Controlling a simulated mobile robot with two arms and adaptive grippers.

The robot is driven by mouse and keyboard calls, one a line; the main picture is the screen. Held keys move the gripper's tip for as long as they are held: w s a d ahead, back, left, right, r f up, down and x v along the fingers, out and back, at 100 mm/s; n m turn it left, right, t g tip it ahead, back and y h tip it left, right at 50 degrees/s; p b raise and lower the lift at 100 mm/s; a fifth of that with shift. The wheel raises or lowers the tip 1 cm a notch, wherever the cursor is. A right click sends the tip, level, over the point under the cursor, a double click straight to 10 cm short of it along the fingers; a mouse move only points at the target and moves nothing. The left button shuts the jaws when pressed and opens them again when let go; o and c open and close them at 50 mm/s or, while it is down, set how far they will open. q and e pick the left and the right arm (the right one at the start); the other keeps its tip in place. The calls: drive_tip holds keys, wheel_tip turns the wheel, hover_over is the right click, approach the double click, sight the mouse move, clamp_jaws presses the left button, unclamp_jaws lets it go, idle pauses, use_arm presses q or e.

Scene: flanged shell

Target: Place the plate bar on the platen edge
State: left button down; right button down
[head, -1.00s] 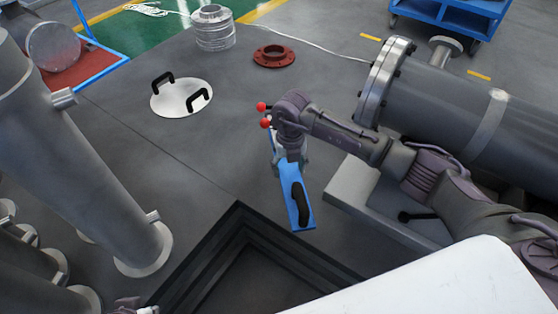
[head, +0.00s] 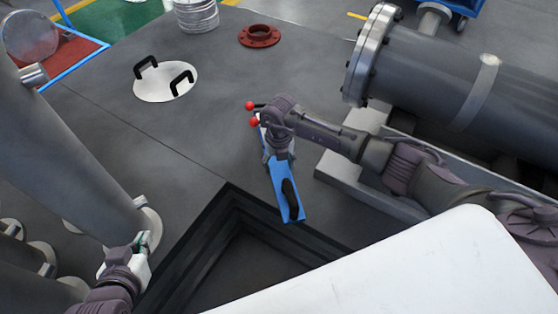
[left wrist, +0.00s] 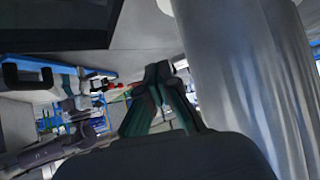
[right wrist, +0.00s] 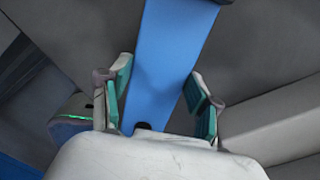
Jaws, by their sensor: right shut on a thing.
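The plate bar is a blue flat bar (head: 278,178) with a black handle near one end and red knobs near the other. My right gripper (head: 278,152) is shut on it and holds it by the edge of the dark square pit. In the right wrist view the blue bar (right wrist: 165,60) lies between the two green-padded fingers (right wrist: 160,100). My left gripper (head: 143,240) is empty beside the grey column at lower left. In the left wrist view its fingertips (left wrist: 160,72) meet. I cannot tell which surface is the platen edge.
The dark stepped pit (head: 215,225) lies in the floor at the lower middle. Tall grey column (head: 75,140) is at left. A white lid with black handles (head: 165,82) and a red flange (head: 260,36) lie on clear floor.

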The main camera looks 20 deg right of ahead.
drive_tip(key=shift+f, duration=0.1)
drive_tip(key=shift+c, duration=1.2)
unclamp_jaws()
drive_tip(key=shift+s+f, duration=0.15)
drive_tip(key=shift+s, duration=0.05)
